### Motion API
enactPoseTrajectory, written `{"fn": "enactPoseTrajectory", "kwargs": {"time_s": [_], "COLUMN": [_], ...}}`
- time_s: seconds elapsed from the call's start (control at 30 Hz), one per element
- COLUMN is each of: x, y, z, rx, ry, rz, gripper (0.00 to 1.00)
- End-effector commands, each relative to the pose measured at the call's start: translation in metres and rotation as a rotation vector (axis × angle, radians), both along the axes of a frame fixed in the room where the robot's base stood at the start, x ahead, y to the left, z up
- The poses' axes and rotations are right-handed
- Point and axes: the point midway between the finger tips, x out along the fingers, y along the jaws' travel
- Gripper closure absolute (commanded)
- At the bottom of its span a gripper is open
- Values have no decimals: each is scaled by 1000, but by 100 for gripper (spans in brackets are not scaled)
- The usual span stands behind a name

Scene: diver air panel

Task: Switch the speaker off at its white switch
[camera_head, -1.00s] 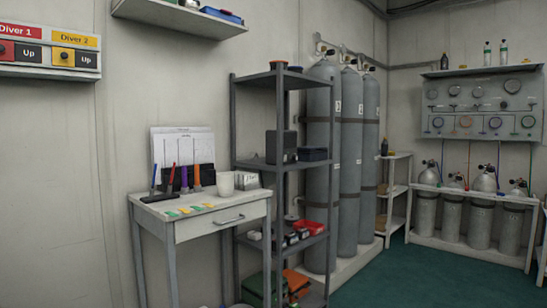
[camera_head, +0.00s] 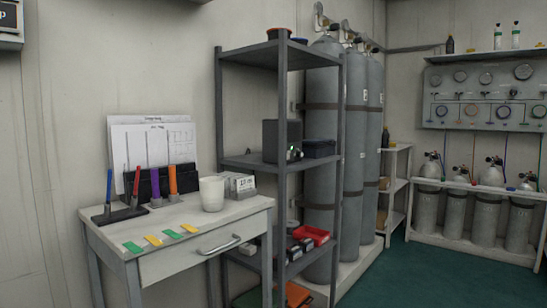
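A dark grey box (camera_head: 271,141), which may be the speaker, stands on the middle shelf of the open grey rack (camera_head: 219,100). A small green and white spot (camera_head: 294,153) shows at its right side; it is too small to tell whether this includes the white switch. A lower dark box (camera_head: 319,148) sits just to its right. My gripper is not in view.
A small desk (camera_head: 205,225) with a white cup (camera_head: 212,194), pens and coloured tags stands left of the rack. Tall grey cylinders (camera_head: 324,190) stand behind the rack. Green floor (camera_head: 425,285) is clear at the lower right. A gauge panel (camera_head: 485,92) hangs on the far wall.

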Motion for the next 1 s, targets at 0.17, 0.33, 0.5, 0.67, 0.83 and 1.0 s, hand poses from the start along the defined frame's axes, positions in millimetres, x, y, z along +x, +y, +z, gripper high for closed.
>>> {"fn": "enactPoseTrajectory", "kwargs": {"time_s": [0.17, 0.33, 0.5, 0.67, 0.83, 1.0], "x": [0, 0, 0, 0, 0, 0], "y": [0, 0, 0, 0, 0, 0], "z": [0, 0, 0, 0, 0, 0], "rx": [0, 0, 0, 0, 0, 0], "ry": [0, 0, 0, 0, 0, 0], "rz": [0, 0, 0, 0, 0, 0], "gripper": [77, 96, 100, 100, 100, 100]}}
